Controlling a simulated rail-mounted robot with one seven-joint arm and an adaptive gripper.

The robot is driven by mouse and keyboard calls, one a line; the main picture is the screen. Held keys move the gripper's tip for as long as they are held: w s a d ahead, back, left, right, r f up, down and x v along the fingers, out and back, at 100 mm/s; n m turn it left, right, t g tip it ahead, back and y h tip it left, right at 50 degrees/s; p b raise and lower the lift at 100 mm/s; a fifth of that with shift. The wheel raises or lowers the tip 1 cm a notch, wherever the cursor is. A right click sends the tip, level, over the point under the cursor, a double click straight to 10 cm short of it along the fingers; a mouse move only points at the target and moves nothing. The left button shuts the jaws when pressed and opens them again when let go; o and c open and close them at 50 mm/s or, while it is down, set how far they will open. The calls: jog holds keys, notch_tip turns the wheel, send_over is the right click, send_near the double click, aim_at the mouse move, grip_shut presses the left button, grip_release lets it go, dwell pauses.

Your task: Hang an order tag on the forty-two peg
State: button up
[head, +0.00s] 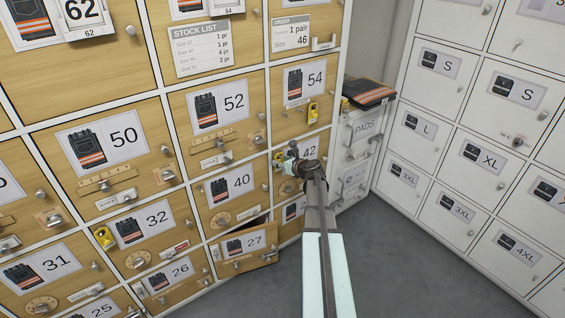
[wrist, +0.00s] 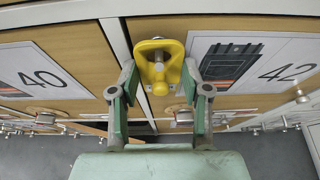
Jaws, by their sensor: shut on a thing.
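The door marked 42 (head: 309,152) is partly hidden behind my arm in the head view. Its label (wrist: 262,62) shows plainly at the right of the wrist view. My gripper (wrist: 159,72) is at the left edge of this door, its fingers shut on the two sides of a yellow fitting (wrist: 158,47). A grey metal pin shows in the fitting's opening, with a round yellow knob below it. I cannot tell whether the fitting is apart from the door. In the head view, my gripper (head: 292,160) hides most of it. I cannot make out a separate order tag in the fingers.
Door 27 (head: 247,243) stands ajar below. Door 40 (head: 236,183) is to the left. Other yellow fittings sit on door 54 (head: 312,112) and near door 32 (head: 103,237). White lockers (head: 480,150) stand at the right, with clear grey floor (head: 420,260) in front.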

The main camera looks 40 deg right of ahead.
dwell(0.3)
jog(key=o, duration=0.9)
